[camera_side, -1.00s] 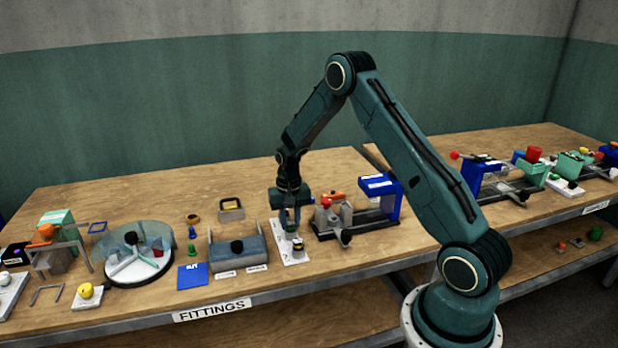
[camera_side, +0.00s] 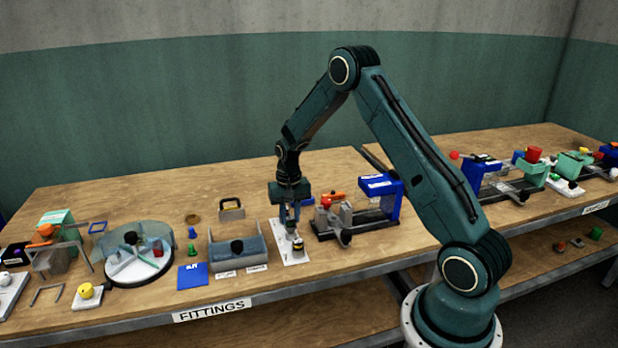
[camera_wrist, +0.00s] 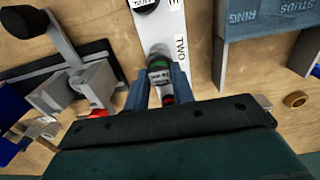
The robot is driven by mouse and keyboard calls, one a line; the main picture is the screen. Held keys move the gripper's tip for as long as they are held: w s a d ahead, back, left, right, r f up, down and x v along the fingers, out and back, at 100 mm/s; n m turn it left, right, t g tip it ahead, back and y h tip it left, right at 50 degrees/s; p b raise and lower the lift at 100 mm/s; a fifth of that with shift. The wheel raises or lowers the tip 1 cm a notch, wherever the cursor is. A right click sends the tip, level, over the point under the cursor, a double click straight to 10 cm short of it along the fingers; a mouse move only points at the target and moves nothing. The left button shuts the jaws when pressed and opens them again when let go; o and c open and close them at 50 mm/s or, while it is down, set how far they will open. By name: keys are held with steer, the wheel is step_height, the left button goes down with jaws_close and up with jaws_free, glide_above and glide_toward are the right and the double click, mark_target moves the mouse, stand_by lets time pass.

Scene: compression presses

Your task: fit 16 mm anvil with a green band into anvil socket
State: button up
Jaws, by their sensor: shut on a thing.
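In the side view, my gripper (camera_side: 290,222) is above the white plate (camera_side: 290,258); the held piece is too small there to make out clearly. A press with grey blocks and a blue end (camera_side: 380,188) stands just right of my gripper. I cannot make out which part is the anvil socket.
Another dark-topped piece (camera_side: 298,245) stands on the white plate, near my fingers. A grey-blue trough (camera_side: 225,255) lies to the left, with a round turntable (camera_side: 138,275) farther left. More presses stand at right. Bare wood shows behind the trough.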

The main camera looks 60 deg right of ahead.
mark_target(290, 217)
steer(key=shift+r, duration=0.75)
stand_by(0.6)
steer(key=shift+r, duration=1.75)
steer(key=s+d+r, duration=0.3)
steer(key=s+d, duration=0.6)
steer(key=d, duration=0.1)
steer(key=shift+r, duration=0.2)
steer(key=shift+s+f, duration=0.1)
steer(key=shift+f, duration=2.8)
steer(key=shift+f, duration=1.15)
